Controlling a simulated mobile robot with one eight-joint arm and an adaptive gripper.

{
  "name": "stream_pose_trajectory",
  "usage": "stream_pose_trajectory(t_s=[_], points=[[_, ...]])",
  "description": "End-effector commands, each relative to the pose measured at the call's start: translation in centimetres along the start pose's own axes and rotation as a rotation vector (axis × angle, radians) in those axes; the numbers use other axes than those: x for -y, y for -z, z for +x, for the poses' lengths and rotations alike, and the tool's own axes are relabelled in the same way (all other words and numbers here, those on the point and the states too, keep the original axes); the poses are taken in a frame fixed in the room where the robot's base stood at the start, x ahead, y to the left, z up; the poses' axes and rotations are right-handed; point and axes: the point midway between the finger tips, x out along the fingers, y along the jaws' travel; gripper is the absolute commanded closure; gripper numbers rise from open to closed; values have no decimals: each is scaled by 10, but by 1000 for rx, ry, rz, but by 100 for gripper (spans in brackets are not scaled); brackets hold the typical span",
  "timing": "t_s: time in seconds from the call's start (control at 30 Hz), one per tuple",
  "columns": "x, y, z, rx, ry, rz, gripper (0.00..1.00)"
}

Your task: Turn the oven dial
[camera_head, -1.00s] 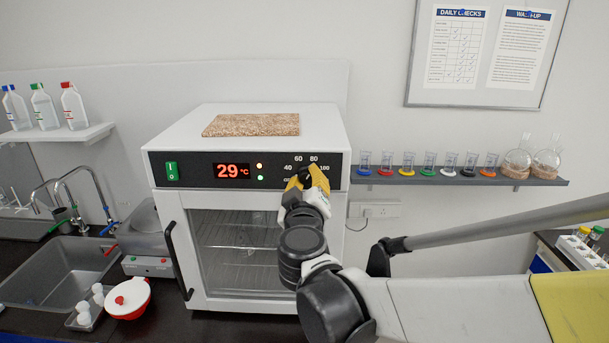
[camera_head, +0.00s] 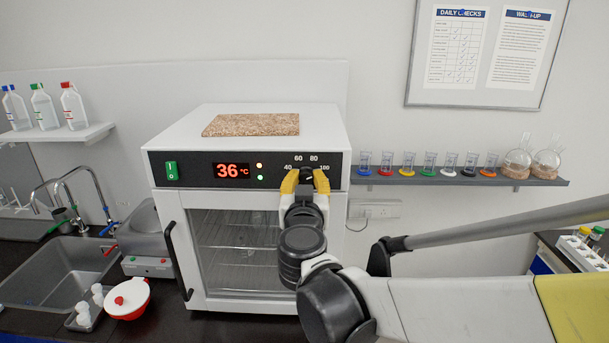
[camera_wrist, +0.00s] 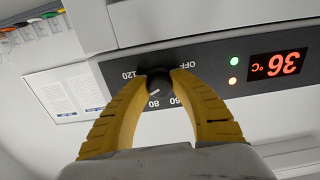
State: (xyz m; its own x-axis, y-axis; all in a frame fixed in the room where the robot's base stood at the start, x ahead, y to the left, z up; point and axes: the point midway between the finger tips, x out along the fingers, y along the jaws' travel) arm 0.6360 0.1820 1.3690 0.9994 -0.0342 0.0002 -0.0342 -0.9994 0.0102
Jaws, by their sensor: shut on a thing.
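The white oven (camera_head: 260,125) stands on the dark counter with its glass door shut. Its display (camera_head: 231,170) reads 36 °C in red. The black dial (camera_wrist: 158,83) has a pale pointer mark and sits among printed numbers on the black panel; its mark lies towards the 60–80 side. My gripper (camera_head: 304,179) is in front of the dial, its yellow fingers shut on it from both sides. In the wrist view my gripper (camera_wrist: 160,88) has a fingertip on each side of the dial. In the head view the dial is mostly hidden by my gripper.
A speckled board (camera_head: 250,125) lies on the oven top. A wall shelf (camera_head: 460,180) with beakers and flasks is at right. A sink (camera_head: 65,270) and a red-and-white bowl (camera_head: 127,299) are at left. The oven handle (camera_head: 178,262) sticks out at the door's left.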

Motion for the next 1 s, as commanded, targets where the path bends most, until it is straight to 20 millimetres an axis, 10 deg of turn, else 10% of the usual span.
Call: stream_pose_trajectory(t_s=[0.43,0.47,0.53,1.0], points=[[0,0,0,0,0,10,100],[0,0,0,0,0,10,71],[0,0,0,0,0,10,49],[1,0,-17,0,1,10,48]])
